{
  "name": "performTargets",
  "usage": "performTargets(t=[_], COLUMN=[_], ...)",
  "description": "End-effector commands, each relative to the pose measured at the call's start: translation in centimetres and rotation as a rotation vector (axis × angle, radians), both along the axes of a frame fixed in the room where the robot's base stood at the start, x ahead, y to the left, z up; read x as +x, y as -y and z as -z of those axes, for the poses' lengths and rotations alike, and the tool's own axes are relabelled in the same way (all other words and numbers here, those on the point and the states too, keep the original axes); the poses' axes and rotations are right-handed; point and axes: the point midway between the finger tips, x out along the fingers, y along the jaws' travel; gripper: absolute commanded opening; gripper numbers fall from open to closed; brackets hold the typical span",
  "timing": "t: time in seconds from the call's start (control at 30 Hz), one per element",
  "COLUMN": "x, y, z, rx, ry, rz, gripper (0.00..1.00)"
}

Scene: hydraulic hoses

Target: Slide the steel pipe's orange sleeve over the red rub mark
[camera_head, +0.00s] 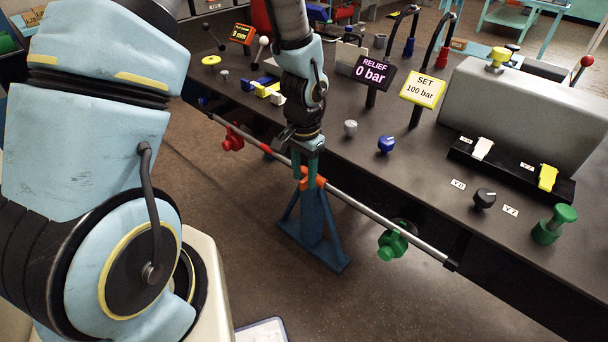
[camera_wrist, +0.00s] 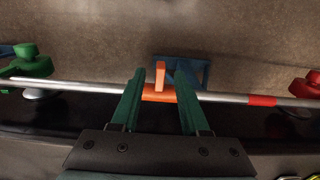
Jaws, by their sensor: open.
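The steel pipe (camera_head: 378,219) runs along the front edge of the bench; it crosses the wrist view (camera_wrist: 222,98) from side to side. Its orange sleeve (camera_head: 312,183) has an upright tab and shows in the wrist view (camera_wrist: 160,78). The red rub mark (camera_wrist: 262,100) is a band on the pipe right of the sleeve in the wrist view, with bare pipe between them. In the head view the mark (camera_head: 267,149) is up-left of the sleeve. My gripper (camera_wrist: 159,72) is open, its green fingers on either side of the sleeve. I cannot tell whether they touch it.
A red valve (camera_head: 232,138) and a green valve (camera_head: 392,242) sit by the pipe, beyond the mark and toward the opposite end. A blue stand (camera_head: 315,230) is below the sleeve. Knobs and a "RELIEF 0 bar" display (camera_head: 374,73) stand on the bench (camera_head: 420,165).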

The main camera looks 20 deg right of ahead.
Motion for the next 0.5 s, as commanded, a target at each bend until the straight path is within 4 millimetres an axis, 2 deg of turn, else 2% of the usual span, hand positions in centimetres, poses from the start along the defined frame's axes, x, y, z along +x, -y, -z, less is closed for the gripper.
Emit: performTargets(t=[0.13,0.4,0.5], x=[-0.02,0.01,0.01], y=[-0.03,-0.02,-0.02], z=[0.78,0.90,0.89], rx=[0.001,-0.001,-0.001], ry=[0.000,0.000,0.000], rz=[-0.001,-0.001,-0.001], gripper=[0.45,0.45,0.35])
